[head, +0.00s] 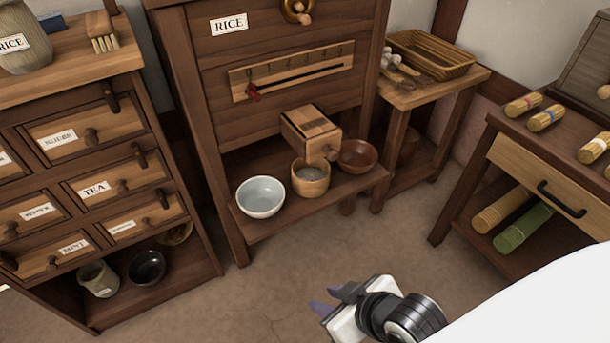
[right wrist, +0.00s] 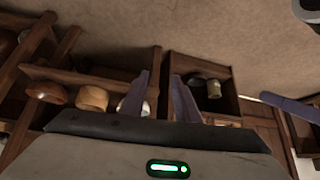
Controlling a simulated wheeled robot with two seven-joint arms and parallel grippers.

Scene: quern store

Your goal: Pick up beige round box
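The beige round box (head: 310,178) is a small, open-topped wooden tub on the low shelf of the rice chest, under its wooden spout. It also shows in the right wrist view (right wrist: 92,98). My right gripper (head: 328,299) is in front of the chest, well apart from the box and lower in the picture. Its two purple fingers are spread with nothing between them; they also show apart in the right wrist view (right wrist: 162,90). A purple bar at the right edge of the right wrist view looks like a finger of my left gripper (right wrist: 290,107); its opening is not shown.
A white bowl (head: 260,197) stands left of the box, and a brown bowl (head: 358,156) stands close on its right. The spout (head: 311,132) overhangs the box from behind. A drawer cabinet (head: 120,130) is at left, a side table (head: 548,165) at right. The floor between is clear.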

